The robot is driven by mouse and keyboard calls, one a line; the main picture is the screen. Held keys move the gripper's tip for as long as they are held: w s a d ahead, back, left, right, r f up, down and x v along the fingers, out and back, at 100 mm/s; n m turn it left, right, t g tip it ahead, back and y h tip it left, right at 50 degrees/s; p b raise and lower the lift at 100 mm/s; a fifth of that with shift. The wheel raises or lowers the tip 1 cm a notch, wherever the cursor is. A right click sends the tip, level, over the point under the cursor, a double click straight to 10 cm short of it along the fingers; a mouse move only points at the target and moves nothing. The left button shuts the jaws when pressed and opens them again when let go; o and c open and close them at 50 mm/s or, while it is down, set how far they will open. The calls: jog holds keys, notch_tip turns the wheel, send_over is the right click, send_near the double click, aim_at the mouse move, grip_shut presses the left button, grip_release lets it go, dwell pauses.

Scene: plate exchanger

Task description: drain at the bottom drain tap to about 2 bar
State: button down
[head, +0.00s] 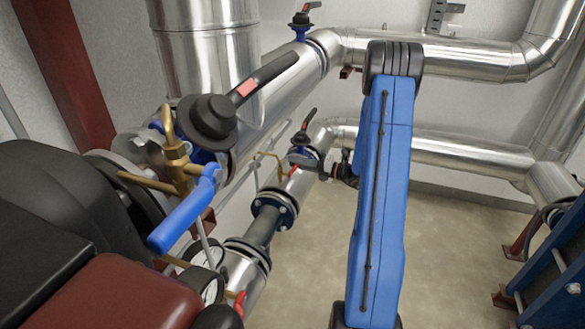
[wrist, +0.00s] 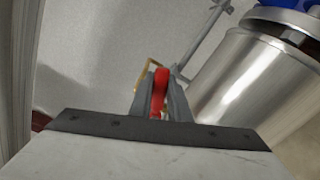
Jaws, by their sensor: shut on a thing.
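The red lever also shows in the head view (head: 293,172), beside a thin bent brass tube (head: 268,156). Whether this tap is open or shut I cannot tell. Two round gauges (head: 207,254) (head: 208,288) show at the lower left, partly hidden; I cannot read their needles.
A brass valve with a blue lever (head: 185,209) and a large black-handled valve (head: 210,116) stand close in the left foreground. Another small red lever (head: 240,303) sits near the lower gauge. Silver pipes run along the back wall. The floor at centre is clear.

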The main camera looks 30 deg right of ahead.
aim_at(294, 170)
jog(key=n, duration=0.1)
jog(key=r+n, duration=0.1)
jog(key=n, duration=0.1)
jog(key=shift+s+a+r, duration=0.2)
jog(key=shift+s+a, duration=0.05)
jog(key=n, duration=0.1)
jog(key=r+n, duration=0.1)
jog(key=shift+s+a+n, duration=0.3)
jog(key=shift+s+a, duration=0.05)
jog(key=shift+a, duration=0.05)
jog(key=shift+s+a+r+n, duration=0.3)
jog(key=shift+a+n, duration=0.1)
jog(key=shift+n, duration=0.65)
jog(key=shift+s+a+r+n, duration=0.2)
jog(key=shift+s+a+n, duration=0.15)
jog(key=shift+n, duration=0.7)
jog(key=c, duration=1.7)
grip_release()
jog(key=shift+o, duration=0.2)
jog(key=v, duration=1.7)
